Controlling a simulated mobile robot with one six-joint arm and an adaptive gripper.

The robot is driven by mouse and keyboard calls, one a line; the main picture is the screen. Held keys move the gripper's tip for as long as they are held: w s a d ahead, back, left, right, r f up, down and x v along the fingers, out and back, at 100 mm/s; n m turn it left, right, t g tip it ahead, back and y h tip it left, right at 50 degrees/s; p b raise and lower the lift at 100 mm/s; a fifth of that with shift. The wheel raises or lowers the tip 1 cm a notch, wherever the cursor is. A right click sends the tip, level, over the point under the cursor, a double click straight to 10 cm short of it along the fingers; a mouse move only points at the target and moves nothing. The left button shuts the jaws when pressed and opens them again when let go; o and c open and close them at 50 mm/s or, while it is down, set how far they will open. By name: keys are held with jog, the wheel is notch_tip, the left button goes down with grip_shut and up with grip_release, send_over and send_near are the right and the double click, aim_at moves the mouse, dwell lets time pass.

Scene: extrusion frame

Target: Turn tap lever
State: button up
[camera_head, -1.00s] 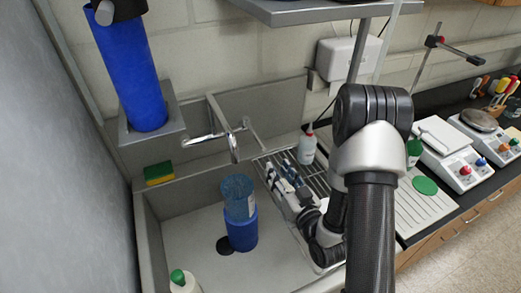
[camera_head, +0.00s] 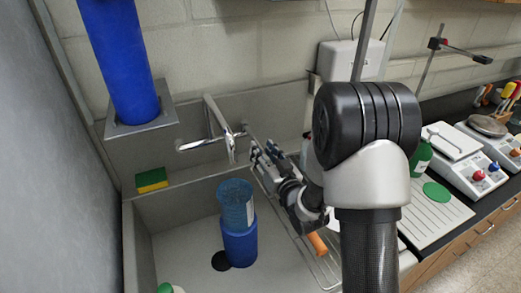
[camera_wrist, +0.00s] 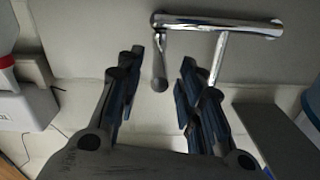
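A chrome tap (camera_head: 229,145) is on the back wall of the sink. In the wrist view its shiny horizontal bar (camera_wrist: 215,25) crosses the top, with a short rounded lever-like part (camera_wrist: 160,62) at its left end and a longer chrome arm (camera_wrist: 217,58) further right. My gripper (camera_head: 262,158) is just right of the tap in the head view. In the wrist view my gripper (camera_wrist: 158,75) is open and empty, with the short part showing in the gap between the fingertips. I cannot tell whether any finger touches it.
A blue container with a clear bluish top (camera_head: 238,222) stands in the sink (camera_head: 185,235). A yellow-green sponge (camera_head: 151,179) lies on the left ledge. A large blue cylinder (camera_head: 120,60) stands in a bracket at the upper left. A wire rack (camera_head: 325,270) and balances (camera_head: 478,165) are on the right.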

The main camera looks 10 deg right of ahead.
aim_at(253, 138)
jog(key=shift+w+a, duration=0.2)
jog(key=shift+w, duration=0.95)
jog(key=shift+c, duration=0.5)
grip_shut()
